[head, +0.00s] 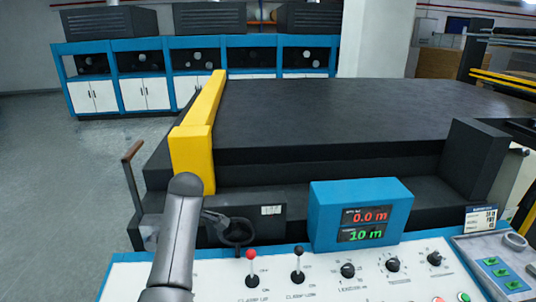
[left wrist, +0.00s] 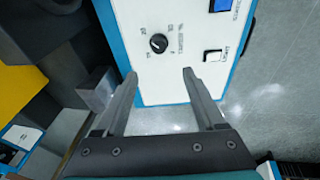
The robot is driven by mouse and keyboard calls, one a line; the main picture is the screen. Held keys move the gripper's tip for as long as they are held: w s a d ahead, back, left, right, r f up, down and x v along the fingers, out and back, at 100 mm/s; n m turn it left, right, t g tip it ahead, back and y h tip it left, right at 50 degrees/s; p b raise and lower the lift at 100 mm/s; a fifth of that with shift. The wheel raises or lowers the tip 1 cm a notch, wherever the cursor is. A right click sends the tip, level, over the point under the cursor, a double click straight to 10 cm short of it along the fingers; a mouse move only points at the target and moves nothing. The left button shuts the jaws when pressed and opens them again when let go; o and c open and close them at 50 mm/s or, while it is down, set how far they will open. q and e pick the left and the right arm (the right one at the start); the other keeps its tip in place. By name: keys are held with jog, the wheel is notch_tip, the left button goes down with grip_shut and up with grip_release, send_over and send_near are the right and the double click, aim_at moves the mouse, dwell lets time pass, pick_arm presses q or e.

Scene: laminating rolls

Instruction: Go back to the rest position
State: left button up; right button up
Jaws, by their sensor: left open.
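My left arm rises from the bottom of the head view, in front of the control panel (head: 205,275). My left gripper (left wrist: 159,84) is open in the left wrist view, with nothing between its two fingers. A black knob (left wrist: 158,44) on the white panel face lies beyond the fingertips. In the head view the arm hides part of the panel's left end, and the gripper is mostly hidden. My right gripper is not in view.
The panel carries a red-tipped lever (head: 251,266), a black lever (head: 297,264) and a blue display box (head: 330,222) reading 0.0 m and 10 m. Behind are a yellow bar (head: 194,155) and a wide black machine bed (head: 350,110). Grey floor (head: 60,190) is clear at left.

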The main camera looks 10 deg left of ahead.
pick_arm(q)
jog(key=s+d+f+m+t, duration=0.1)
jog(key=s+f+m, duration=0.3)
jog(key=s+m, duration=0.15)
jog(key=s+d+f+m, duration=0.1)
jog(key=s+f+m, duration=0.35)
jog(key=s, duration=0.25)
jog(key=s+d+r+m+t+h, duration=0.1)
jog(key=s+d+m+h, duration=0.1)
jog(key=s+d+m, duration=0.5)
jog(key=s+d+r+m+h, duration=0.1)
jog(key=s+d+m, duration=0.2)
jog(key=s+m, duration=0.5)
jog(key=s+f+n+g+b, duration=0.3)
jog(key=f+b, duration=0.8)
jog(key=f, duration=2.1)
jog(key=s+a+f+b, duration=0.1)
jog(key=s+f+b, duration=0.3)
jog(key=s+f, duration=0.4)
jog(key=s+a+f+m+b, duration=0.1)
jog(key=s+f+b, duration=0.4)
jog(key=f, duration=1)
jog(key=s+a, duration=0.1)
jog(key=s, duration=0.2)
jog(key=shift+f+t, duration=0.25)
jog(key=shift+t, duration=0.05)
